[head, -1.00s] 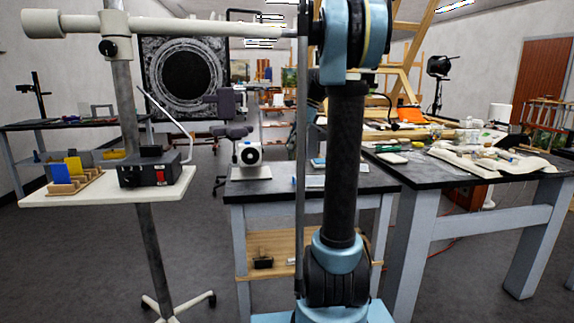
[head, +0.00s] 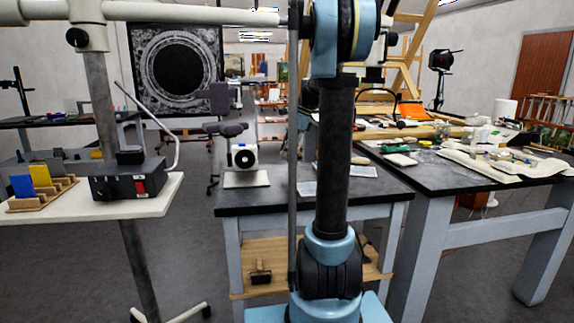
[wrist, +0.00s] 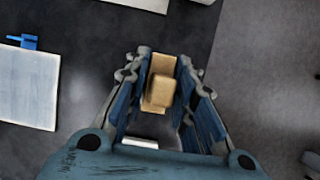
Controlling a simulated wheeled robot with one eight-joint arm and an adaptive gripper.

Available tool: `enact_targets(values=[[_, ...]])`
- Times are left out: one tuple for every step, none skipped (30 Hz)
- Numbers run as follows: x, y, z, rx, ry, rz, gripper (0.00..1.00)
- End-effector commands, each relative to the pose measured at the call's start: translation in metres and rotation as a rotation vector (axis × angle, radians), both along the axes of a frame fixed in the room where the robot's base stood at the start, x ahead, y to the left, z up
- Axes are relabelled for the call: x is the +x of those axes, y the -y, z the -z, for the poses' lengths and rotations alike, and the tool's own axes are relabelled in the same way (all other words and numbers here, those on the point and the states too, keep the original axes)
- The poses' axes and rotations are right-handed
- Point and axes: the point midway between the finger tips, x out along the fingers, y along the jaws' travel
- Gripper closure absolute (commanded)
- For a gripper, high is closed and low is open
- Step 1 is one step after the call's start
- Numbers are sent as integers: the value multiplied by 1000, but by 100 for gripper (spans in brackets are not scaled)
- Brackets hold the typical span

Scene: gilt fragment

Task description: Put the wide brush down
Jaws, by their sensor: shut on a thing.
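My gripper (wrist: 165,85) is shut on a tan, wood-coloured block-like piece, which I take to be the wide brush (wrist: 158,92). The piece sits between the two blue-lined fingers, and its far end and underside are hidden. Below it is a dark table top, with the table's edge just to the right of the fingers. The height of the brush above the table cannot be told. In the head view my own arm hides most of the gripper, and I cannot make out the brush there.
The dark bench (head: 262,198) carries a white device (head: 243,157). A pale sheet (wrist: 28,87) and a small blue object (wrist: 25,42) lie left of the gripper. A cluttered table (head: 430,176) stands at right, a white stand shelf (head: 150,205) at left. Bare floor shows right of the fingers.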

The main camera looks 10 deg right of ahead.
Motion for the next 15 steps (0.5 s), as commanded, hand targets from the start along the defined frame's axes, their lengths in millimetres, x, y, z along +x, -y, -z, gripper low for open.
enact_targets(values=[[0, 1, 4, 0, 0, 1, 100], [0, 1, 5, 0, 1, 1, 100], [1, 1, 7, 0, 0, 2, 100], [1, 2, 8, 0, 0, 2, 100], [1, 2, 10, 0, 0, 2, 100], [1, 2, 13, 0, 0, 2, 100], [1, 2, 16, 0, 0, 3, 100], [1, 2, 20, 0, 0, 3, 100], [0, 2, 25, 0, 0, 3, 100], [0, 2, 29, 0, 0, 3, 100], [0, 2, 34, 0, 0, 3, 100], [0, 2, 39, 0, 0, 3, 100], [0, 2, 42, 0, 0, 3, 100], [0, 2, 45, 0, 0, 3, 100], [0, 2, 47, 0, 0, 3, 100]])
